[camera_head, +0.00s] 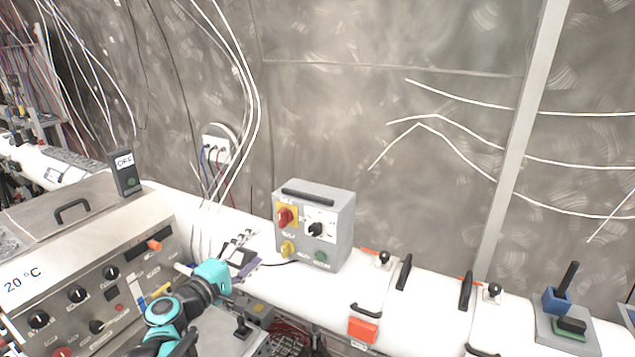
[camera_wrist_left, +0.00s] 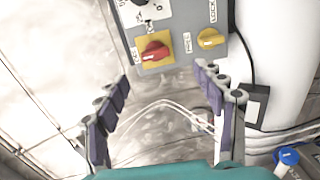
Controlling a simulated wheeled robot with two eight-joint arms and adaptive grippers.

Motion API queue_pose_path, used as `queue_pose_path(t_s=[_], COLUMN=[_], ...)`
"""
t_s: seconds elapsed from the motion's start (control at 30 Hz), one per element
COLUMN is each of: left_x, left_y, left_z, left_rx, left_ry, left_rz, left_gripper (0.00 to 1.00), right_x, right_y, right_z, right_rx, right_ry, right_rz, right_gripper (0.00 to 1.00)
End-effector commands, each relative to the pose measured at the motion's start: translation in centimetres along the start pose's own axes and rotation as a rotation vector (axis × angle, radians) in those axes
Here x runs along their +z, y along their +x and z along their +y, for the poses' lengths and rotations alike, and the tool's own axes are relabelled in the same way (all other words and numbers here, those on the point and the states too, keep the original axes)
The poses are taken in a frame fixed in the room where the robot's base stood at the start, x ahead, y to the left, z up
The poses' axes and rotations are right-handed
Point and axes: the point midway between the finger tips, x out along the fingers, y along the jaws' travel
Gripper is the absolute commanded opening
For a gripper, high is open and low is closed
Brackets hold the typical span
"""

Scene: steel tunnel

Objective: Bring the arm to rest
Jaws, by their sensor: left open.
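My left arm comes in from the bottom left in the head view, with teal and black links. My left gripper (camera_head: 243,256) is just left of the grey control box and apart from it. In the left wrist view the gripper (camera_wrist_left: 163,105) has its two purple-padded fingers spread wide with nothing between them. The grey control box (camera_head: 338,228) has red and yellow knobs, and the box also shows at the top of the left wrist view (camera_wrist_left: 184,51). My right gripper is in neither view.
A metal panel (camera_head: 128,240) with black knobs and a 20 °C label stands at the left. A white pipe (camera_head: 411,317) with black handles runs along the front. A blue and green lever unit (camera_head: 565,326) is at the right. A brushed steel wall (camera_head: 380,110) closes the back.

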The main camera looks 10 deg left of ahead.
Motion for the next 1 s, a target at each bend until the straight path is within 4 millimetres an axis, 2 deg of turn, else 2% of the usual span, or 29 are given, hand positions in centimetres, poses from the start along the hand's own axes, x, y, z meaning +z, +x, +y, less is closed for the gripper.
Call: queue_pose_path(t_s=[0.07,0.17,0.2,0.3,0.4,0.53,0.6,0.7,0.8,1.0], left_x=[2.8,7.7,9.7,13.9,16.2,16.7,16.4,15.8,15.5,15.3], left_y=[-0.3,-1.7,-2.8,-6.4,-10.7,-15.8,-17.7,-19.5,-20.2,-20.3], left_z=[-1.7,-5.3,-7.2,-12.3,-17.0,-21.4,-22.8,-23.9,-24.2,-24.1], left_rx=[-0.065,-0.208,-0.277,-0.453,-0.616,-0.784,-0.849,-0.908,-0.936,-0.940], left_ry=[0.069,0.230,0.311,0.533,0.755,1.006,1.107,1.203,1.245,1.252], left_rz=[-0.041,-0.122,-0.160,-0.257,-0.337,-0.407,-0.428,-0.442,-0.447,-0.447], left_gripper=[0.69,0.69,0.69,0.69,0.69,0.69,0.69,0.69,0.69,0.69], right_x=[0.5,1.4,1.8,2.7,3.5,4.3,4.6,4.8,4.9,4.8], right_y=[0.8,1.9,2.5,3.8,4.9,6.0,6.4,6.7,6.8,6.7], right_z=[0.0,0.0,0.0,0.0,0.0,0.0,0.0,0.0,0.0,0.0], right_rx=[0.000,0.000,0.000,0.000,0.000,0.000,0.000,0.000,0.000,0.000], right_ry=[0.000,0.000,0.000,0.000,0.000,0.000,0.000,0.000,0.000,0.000], right_rz=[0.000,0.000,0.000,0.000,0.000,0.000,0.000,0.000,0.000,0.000], right_gripper=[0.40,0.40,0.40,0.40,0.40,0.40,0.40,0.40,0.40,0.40])
